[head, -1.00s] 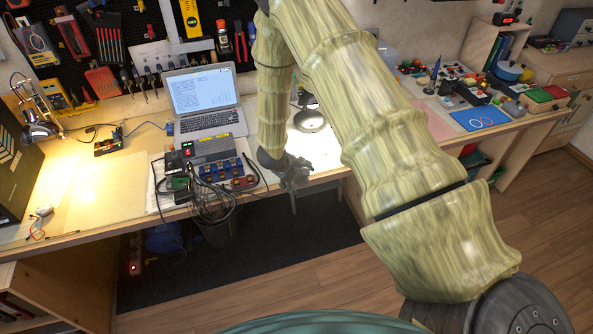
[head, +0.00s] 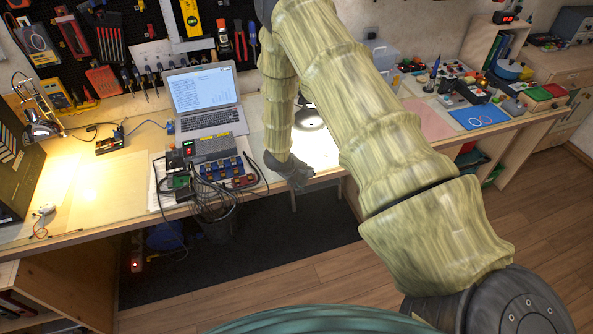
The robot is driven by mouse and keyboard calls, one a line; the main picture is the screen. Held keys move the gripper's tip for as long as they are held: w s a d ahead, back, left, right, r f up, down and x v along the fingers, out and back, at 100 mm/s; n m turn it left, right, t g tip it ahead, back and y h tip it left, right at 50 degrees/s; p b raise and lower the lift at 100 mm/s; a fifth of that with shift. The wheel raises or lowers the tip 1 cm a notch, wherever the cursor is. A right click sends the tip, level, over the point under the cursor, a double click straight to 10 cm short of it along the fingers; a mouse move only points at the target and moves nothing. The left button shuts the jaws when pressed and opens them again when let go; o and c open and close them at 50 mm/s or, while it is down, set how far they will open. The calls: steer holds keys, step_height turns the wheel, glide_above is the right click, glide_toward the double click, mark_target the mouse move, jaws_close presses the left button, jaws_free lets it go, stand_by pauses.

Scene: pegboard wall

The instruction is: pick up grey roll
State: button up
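I cannot make out a grey roll for certain. A dark grey round thing (head: 309,119) sits on the brightly lit part of the bench, partly hidden by my arm; I cannot tell whether it is the roll or a lamp part. My gripper (head: 299,180) is small and dark, pointing down near the bench's front edge, in front of the round thing and apart from it in the picture. Its fingers are too small to tell whether they are open or shut. I see nothing clearly held in it.
A laptop (head: 203,102) and a power box with cables (head: 207,152) are left of my gripper. A pink mat (head: 430,120) and a blue mat (head: 481,117) lie to the right. My arm covers the bench's middle. A bin (head: 219,222) stands below the bench.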

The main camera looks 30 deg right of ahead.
steer(key=shift+r, duration=0.1)
steer(key=shift+r+b, duration=0.6)
steer(key=shift+r, duration=0.3)
steer(key=shift+s+a+r+b, duration=0.35)
steer(key=shift+a+r+b, duration=0.05)
steer(key=shift+r+b, duration=0.2)
steer(key=s+a+b, duration=0.1)
steer(key=s+a, duration=0.2)
steer(key=s+a+r+b, duration=0.1)
steer(key=s+a, duration=0.2)
steer(key=a, duration=0.1)
steer(key=s+a+b, duration=0.2)
steer(key=s+a, duration=0.1)
steer(key=a, duration=0.1)
steer(key=shift+s+a+r, duration=0.25)
steer(key=shift+s+r, duration=0.05)
steer(key=shift+r, duration=0.1)
steer(key=a+m+g, duration=0.1)
steer(key=a+m, duration=0.2)
steer(key=a, duration=0.9)
steer(key=d+n, duration=0.1)
steer(key=d, duration=0.5)
steer(key=d+n+t, duration=0.1)
steer(key=d+n, duration=0.1)
steer(key=d, duration=0.4)
